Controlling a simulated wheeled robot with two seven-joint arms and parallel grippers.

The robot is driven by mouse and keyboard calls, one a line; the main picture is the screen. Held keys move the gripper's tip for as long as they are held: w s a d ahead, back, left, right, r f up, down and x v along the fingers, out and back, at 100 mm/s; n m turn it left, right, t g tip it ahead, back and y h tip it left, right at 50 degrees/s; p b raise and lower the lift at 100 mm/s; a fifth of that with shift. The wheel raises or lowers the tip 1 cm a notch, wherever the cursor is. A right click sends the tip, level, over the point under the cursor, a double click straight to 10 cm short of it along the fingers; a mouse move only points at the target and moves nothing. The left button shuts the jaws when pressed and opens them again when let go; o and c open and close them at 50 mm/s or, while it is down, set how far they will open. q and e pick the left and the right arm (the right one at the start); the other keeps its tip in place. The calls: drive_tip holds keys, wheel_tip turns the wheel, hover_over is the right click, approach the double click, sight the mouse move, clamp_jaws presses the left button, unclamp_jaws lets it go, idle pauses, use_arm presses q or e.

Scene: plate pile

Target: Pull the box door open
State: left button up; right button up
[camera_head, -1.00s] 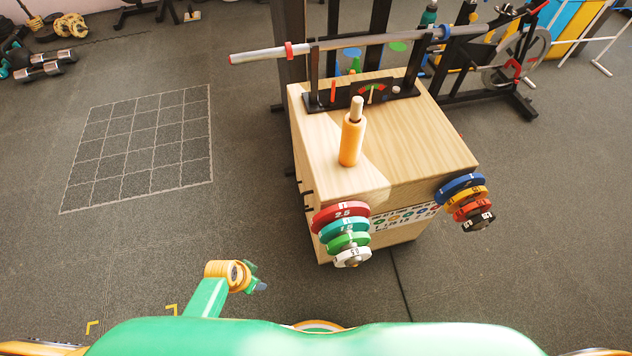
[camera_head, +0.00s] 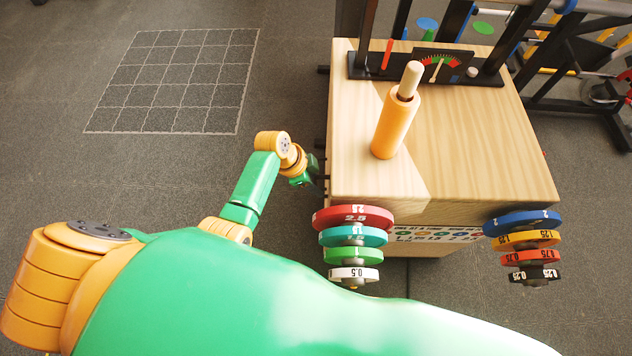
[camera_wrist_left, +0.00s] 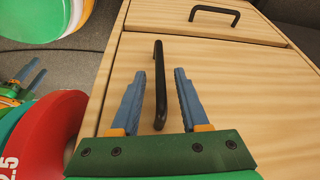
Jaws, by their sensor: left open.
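The wooden box (camera_head: 455,130) stands right of centre in the head view. Its left side carries the door, which faces away from the head camera. In the left wrist view the light wood door panel (camera_wrist_left: 225,85) has a long black bar handle (camera_wrist_left: 160,85). My left gripper (camera_wrist_left: 160,75) is open, with its two blue fingers on either side of the handle, not closed on it. In the head view my left gripper (camera_head: 318,168) is at the box's left side, its fingertips mostly hidden. My right gripper is not in view.
A second black handle (camera_wrist_left: 215,14) is on the panel beyond. Weight plates hang on the box front, with a red plate (camera_head: 352,217) close to my left arm and a blue plate (camera_head: 522,222) farther right. An orange post (camera_head: 396,125) stands on top. Floor to the left is clear.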

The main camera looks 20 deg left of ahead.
use_arm(q)
clamp_jaws()
idle(1.3)
